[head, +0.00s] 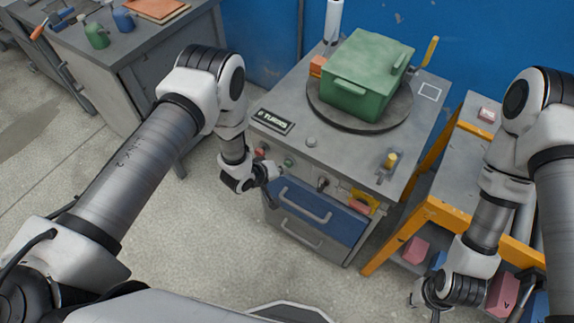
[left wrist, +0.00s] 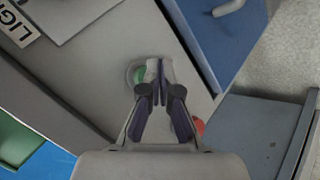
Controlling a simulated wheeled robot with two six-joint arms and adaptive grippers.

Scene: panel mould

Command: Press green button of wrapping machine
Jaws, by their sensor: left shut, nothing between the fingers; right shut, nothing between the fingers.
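The wrapping machine (head: 300,125) is a grey cabinet with a round turntable and a green lidded box (head: 365,75) on top. Its front panel has a green button (head: 289,162) and a red button (head: 261,152). My left gripper (head: 272,172) is shut and empty at the panel, close to the green button. In the left wrist view its fingertips (left wrist: 160,68) overlap the right side of the green button (left wrist: 139,75); whether they touch it I cannot tell. The red button (left wrist: 200,127) shows partly behind the fingers. My right gripper (head: 430,298) is shut and empty at lower right, away from the machine.
An orange-framed stand (head: 440,210) holding pink and blue blocks stands to the right. A grey workbench (head: 130,50) with small cans is at upper left. The floor in front of the machine is clear.

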